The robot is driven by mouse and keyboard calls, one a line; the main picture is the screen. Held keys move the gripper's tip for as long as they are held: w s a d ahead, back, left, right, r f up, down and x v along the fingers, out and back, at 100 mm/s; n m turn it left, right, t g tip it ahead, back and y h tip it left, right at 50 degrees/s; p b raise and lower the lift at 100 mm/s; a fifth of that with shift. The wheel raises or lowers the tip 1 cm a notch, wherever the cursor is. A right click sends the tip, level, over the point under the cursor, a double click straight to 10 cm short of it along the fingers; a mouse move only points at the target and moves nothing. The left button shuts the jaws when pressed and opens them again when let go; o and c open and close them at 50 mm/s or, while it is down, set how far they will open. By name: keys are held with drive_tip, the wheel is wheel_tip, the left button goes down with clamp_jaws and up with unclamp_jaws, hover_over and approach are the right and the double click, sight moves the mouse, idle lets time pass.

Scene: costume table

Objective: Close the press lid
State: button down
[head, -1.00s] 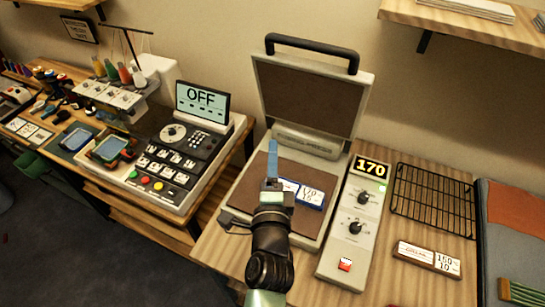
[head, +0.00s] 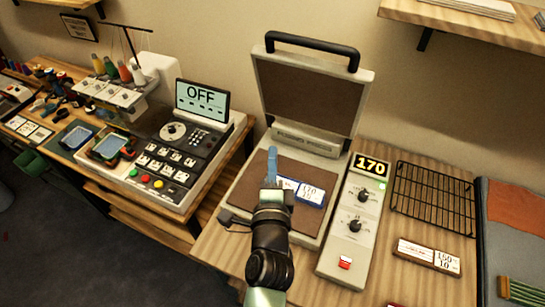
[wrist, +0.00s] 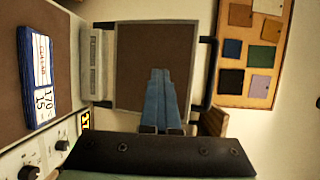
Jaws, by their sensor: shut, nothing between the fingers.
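The heat press stands open in the head view, its lid (head: 306,92) raised upright with a brown inner plate and a black handle (head: 312,48) along the top edge. The lid also shows in the wrist view (wrist: 138,60), with the handle (wrist: 208,75) to its right. The brown lower plate (head: 246,188) carries a blue-edged card (head: 311,193). My gripper (head: 272,153) is shut and empty, its blue fingers pointing toward the lid from in front of it. The fingers also show in the wrist view (wrist: 160,72), overlapping the lid. I cannot tell the exact gap.
A control panel (head: 352,225) reading 170 stands right of the press. A black wire rack (head: 433,199) and a label card (head: 427,256) lie farther right. A machine with an OFF screen (head: 202,101) stands left. A shelf (head: 480,29) hangs at upper right.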

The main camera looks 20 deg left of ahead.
drive_tip(key=c, duration=1.5)
unclamp_jaws()
drive_tip(key=shift+c, duration=0.2)
drive_tip(key=o, duration=0.9)
drive_tip(key=shift+c, duration=0.2)
drive_tip(key=b+v, duration=0.5)
drive_tip(key=v, duration=0.8)
